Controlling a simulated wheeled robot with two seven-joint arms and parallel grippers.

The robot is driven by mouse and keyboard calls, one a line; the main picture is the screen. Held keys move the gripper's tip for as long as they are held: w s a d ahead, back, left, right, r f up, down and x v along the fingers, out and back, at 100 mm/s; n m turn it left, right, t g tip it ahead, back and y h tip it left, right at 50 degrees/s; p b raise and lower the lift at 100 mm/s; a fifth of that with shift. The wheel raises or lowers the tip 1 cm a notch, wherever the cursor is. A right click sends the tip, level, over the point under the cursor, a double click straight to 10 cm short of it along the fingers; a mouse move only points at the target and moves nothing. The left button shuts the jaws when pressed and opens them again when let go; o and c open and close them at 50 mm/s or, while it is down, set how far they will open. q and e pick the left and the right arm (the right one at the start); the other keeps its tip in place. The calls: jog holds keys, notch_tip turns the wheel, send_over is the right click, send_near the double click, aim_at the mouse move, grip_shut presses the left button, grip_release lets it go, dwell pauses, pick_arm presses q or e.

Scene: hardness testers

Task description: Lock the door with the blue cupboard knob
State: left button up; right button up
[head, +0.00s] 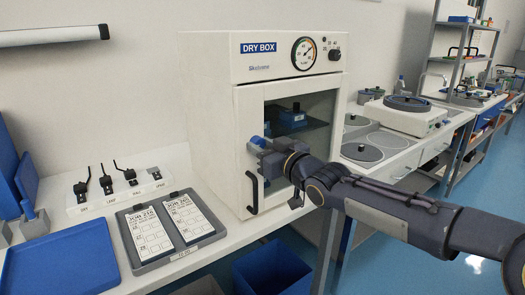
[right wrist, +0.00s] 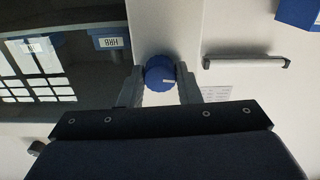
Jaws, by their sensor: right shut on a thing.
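The white DRY BOX cupboard (head: 215,110) stands on the bench in the head view. Its glass door (head: 320,135) looks closed. The blue knob (head: 258,142) is on the left side of the door frame, above the black door handle (head: 252,192). My left gripper is not in view.
A grey tray with two job cards (head: 136,262) lies left of the cupboard. Behind it is a white holder with several black tools (head: 75,208). A blue tray (head: 62,268) is at the far left. A blue bin (head: 272,268) stands below the bench. Polishing equipment (head: 405,115) is at the right.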

jog(key=shift+n, duration=0.6)
jog(key=o, duration=1)
jog(key=shift+s, duration=0.1)
jog(key=p+v, duration=0.1)
jog(key=v, duration=0.6)
jog(key=shift+s+d, duration=0.25)
